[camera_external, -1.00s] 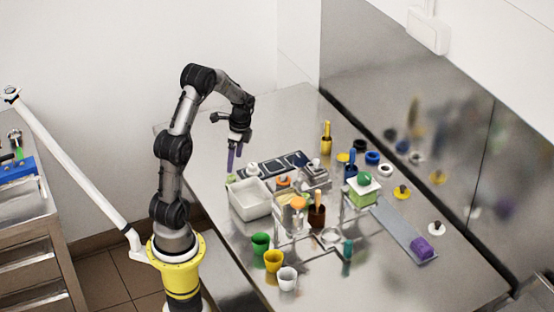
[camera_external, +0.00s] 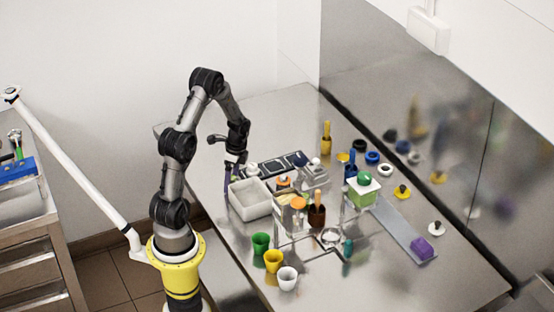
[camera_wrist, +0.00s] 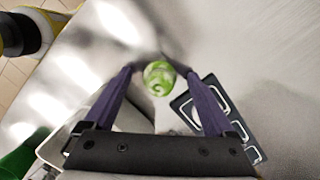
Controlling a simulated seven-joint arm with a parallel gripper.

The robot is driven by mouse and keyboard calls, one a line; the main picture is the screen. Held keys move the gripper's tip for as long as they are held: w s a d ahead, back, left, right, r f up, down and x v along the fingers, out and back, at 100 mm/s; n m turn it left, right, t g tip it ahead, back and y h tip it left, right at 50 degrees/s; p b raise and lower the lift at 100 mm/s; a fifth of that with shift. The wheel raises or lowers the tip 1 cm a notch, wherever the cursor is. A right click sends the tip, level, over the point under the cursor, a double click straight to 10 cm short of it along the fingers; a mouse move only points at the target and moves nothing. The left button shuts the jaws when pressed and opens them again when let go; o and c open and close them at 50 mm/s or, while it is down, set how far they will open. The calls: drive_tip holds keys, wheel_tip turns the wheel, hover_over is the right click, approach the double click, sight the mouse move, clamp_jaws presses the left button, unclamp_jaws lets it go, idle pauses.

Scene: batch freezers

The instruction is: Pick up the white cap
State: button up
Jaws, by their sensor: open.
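Several small white pieces could be the white cap, and I cannot tell which. One is a white disc with a dark knob (camera_external: 436,228) at the right of the table. Another is a white ring (camera_external: 385,170) near the back wall. A pale rounded piece (camera_external: 252,170) stands behind the white bin. My gripper (camera_external: 230,180) is open, pointing down at the bin's left back corner. In the wrist view, a round green-and-white object (camera_wrist: 159,78) lies between and beyond the purple fingertips, with no visible grip on it.
The white bin (camera_external: 249,212) is close to my gripper. A dark panel (camera_external: 283,163) with pale rectangles lies behind it. The back left of the table is clear.

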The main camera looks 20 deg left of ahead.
clamp_jaws()
drive_tip(key=shift+r, duration=0.2)
